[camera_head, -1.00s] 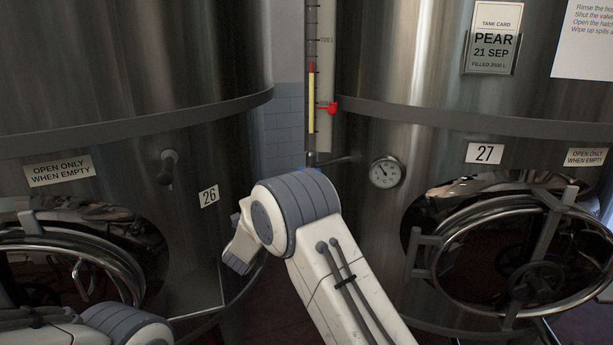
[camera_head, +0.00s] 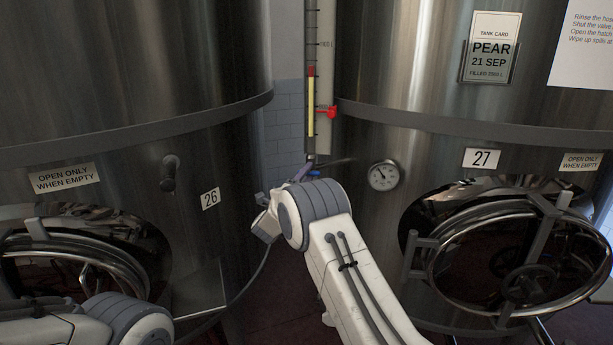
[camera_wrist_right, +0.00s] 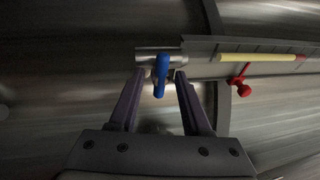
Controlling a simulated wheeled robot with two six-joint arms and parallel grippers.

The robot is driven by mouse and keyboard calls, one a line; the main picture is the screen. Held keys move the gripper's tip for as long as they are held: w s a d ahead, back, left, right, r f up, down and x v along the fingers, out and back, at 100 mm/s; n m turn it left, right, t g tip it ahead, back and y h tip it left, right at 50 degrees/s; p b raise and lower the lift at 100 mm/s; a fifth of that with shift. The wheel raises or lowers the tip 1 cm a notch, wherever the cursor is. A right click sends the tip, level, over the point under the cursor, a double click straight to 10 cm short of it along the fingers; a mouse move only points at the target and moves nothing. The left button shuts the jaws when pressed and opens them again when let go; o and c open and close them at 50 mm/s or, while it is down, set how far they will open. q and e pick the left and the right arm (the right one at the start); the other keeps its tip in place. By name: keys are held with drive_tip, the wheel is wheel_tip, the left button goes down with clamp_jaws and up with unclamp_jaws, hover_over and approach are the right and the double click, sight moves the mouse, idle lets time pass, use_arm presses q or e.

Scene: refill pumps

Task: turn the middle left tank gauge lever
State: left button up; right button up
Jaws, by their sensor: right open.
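The gauge lever is a small blue handle (camera_wrist_right: 161,78) at the lower end of the gauge. The gauge (camera_head: 311,105) is an upright strip with a yellow column and red marker, between tanks 26 and 27. In the right wrist view, my right gripper (camera_wrist_right: 160,88) is open, with one finger on each side of the blue handle. I cannot tell whether either finger touches it. My left gripper is out of view; only part of my left arm shows.
Tank 26 (camera_head: 120,60) stands left and tank 27 (camera_head: 420,60) right, close on both sides. A dial (camera_head: 384,175) is right of the gauge. Round hatches (camera_head: 520,262) stick out low on both tanks. A small tap (camera_head: 169,172) juts from tank 26.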

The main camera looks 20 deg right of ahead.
clamp_jaws()
drive_tip(key=shift+s+d+f+n+t+y+b, duration=0.1)
drive_tip(key=shift+n+t+y+b, duration=1)
drive_tip(key=shift+n+b, duration=2.05)
drive_tip(key=shift+d+f+n+t+y+b, duration=0.1)
drive_tip(key=shift+n+t+y+b, duration=1.05)
drive_tip(key=shift+n, duration=3.65)
drive_tip(key=shift+s+d+n+t+y+b, duration=0.1)
drive_tip(key=shift+n+t+y+b, duration=0.35)
drive_tip(key=shift+n+y+b, duration=2.05)
drive_tip(key=n+h, duration=0.1)
drive_tip(key=n, duration=0.2)
drive_tip(key=shift+n+b, duration=0.25)
drive_tip(key=shift+b, duration=0.05)
